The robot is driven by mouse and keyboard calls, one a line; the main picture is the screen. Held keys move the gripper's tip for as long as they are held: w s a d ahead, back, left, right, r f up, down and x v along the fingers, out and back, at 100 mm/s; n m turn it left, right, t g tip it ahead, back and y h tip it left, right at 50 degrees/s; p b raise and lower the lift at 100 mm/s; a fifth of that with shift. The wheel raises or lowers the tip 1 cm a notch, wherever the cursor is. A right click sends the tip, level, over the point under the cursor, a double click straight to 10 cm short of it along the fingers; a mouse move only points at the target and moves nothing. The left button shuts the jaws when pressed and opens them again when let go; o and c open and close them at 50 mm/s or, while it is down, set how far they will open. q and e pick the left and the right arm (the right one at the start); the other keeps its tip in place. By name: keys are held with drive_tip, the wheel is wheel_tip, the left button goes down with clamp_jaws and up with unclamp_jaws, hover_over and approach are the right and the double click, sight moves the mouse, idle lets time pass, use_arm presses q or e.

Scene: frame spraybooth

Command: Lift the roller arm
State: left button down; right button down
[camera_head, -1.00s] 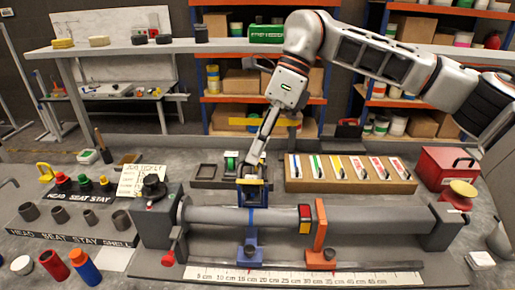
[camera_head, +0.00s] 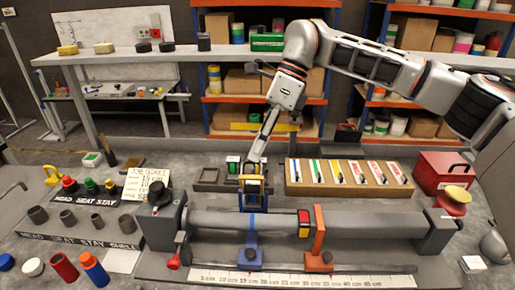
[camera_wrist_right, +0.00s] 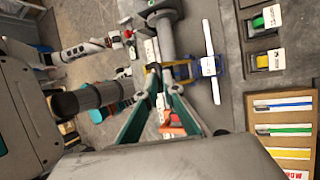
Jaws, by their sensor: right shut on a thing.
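The roller arm (camera_head: 253,194), a small blue frame with a yellow part at its top, stands at the back side of the long grey tube in the head view, over the blue tape band. My right gripper (camera_head: 252,173) comes down from above and is shut on its upper part. In the right wrist view, the green fingers of my right gripper (camera_wrist_right: 165,80) close in beside the blue and yellow roller arm (camera_wrist_right: 184,71). The fingers partly hide the grip. My left gripper is not in view.
The grey tube (camera_head: 275,224) lies across the bench between end blocks, with a blue clamp (camera_head: 249,252) and an orange clamp (camera_head: 318,245). A case of coloured strips (camera_head: 350,178) stands behind it. Cups and bottles crowd the left. A ruler (camera_head: 300,279) lies in front.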

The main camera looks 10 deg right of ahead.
drive_tip(key=c, duration=2.2)
unclamp_jaws()
drive_tip(key=shift+w+d+f, duration=0.35)
drive_tip(key=shift+w+f, duration=0.1)
drive_tip(key=shift+f, duration=0.25)
drive_tip(key=shift+o, duration=0.2)
drive_tip(key=shift+w, duration=0.15)
drive_tip(key=shift+r, duration=0.1)
drive_tip(key=v, duration=1.2)
drive_tip(key=shift+a, duration=0.2)
